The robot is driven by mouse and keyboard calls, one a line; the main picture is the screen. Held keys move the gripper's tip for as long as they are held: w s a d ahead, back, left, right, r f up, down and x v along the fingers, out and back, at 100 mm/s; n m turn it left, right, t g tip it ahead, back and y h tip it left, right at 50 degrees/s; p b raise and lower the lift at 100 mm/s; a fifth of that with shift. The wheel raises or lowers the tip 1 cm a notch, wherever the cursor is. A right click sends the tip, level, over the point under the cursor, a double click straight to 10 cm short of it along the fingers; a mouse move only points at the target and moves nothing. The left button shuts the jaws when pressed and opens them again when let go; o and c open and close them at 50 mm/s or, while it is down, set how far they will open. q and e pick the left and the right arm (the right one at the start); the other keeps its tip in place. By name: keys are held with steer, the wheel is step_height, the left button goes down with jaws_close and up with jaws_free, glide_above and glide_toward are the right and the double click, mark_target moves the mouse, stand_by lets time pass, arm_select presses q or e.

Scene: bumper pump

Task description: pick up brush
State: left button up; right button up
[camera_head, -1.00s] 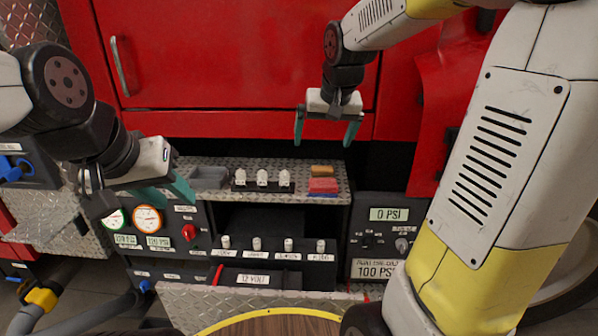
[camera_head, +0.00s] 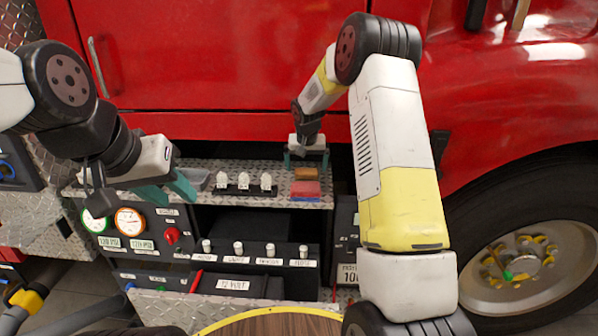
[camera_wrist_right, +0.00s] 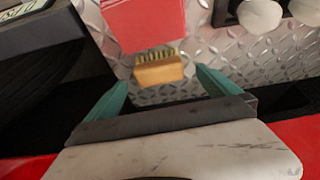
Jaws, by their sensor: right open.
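The brush (camera_head: 306,173) has a tan wooden block. It lies on the diamond-plate shelf, just behind a red block with a blue underside (camera_head: 305,190). In the right wrist view, the brush (camera_wrist_right: 158,71) shows its pale bristles beside the red block (camera_wrist_right: 146,20). My right gripper (camera_head: 306,161) is open and empty at the brush, with its teal fingers on either side in the wrist view (camera_wrist_right: 162,80). The brush is not gripped. My left gripper (camera_head: 168,192) looks open and empty above the gauges at the left.
Below are gauges (camera_head: 130,221) and a row of levers (camera_head: 254,250). The red truck panel (camera_head: 220,60) rises behind the shelf.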

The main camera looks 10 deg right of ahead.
mark_target(306, 171)
steer(key=x, duration=0.4)
steer(key=shift+d+f, duration=0.1)
steer(key=shift+f, duration=0.05)
steer(key=c, duration=1.5)
steer(key=shift+o, duration=0.2)
steer(key=shift+r, duration=5.05)
